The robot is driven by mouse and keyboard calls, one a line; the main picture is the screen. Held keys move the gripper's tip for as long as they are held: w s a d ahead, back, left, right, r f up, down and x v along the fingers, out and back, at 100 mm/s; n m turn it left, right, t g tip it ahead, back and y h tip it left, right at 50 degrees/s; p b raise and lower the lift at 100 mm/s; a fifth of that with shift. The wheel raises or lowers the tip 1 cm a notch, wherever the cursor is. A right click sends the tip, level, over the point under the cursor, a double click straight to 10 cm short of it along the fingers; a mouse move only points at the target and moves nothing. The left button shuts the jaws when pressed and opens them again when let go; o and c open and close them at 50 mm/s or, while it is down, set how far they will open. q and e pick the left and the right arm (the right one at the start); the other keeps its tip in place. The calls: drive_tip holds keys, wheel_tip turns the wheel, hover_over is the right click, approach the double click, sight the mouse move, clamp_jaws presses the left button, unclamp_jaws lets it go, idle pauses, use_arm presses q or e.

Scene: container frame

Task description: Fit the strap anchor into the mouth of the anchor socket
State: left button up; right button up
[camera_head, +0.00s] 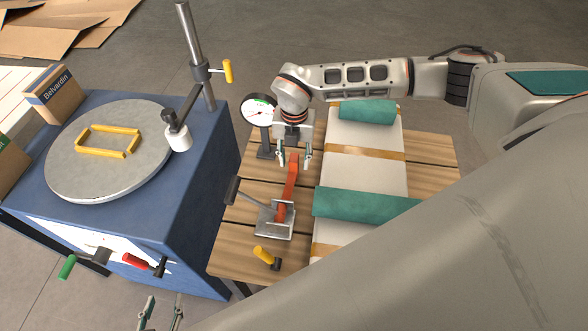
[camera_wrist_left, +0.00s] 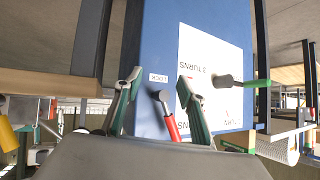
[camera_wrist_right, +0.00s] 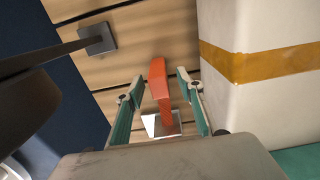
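An orange strap piece (camera_head: 288,192) rises from a metal bracket with a lever (camera_head: 275,222) on the wooden pallet. I cannot tell for certain which part is the strap anchor or the socket mouth. My right gripper (camera_head: 295,155) is open at the strap's upper end. In the right wrist view the orange strap (camera_wrist_right: 158,80) lies between the spread fingers, with a gap on both sides. My left gripper (camera_head: 163,312) is open and empty, low in front of the blue cabinet. In the left wrist view a red-handled lever (camera_wrist_left: 170,122) shows between its fingers.
The blue cabinet (camera_head: 200,230) carries a round turntable (camera_head: 75,180) with a yellow frame (camera_head: 107,141) and a post (camera_head: 193,50). A dial gauge (camera_head: 259,112) stands behind the strap. A wrapped white load with green rolls (camera_head: 365,205) fills the pallet's right side. A yellow handle (camera_head: 264,255) is in front.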

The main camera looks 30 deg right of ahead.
drive_tip(key=shift+f, duration=0.85)
drive_tip(key=shift+c, duration=0.5)
clamp_jaws()
drive_tip(key=shift+w+r, duration=0.1)
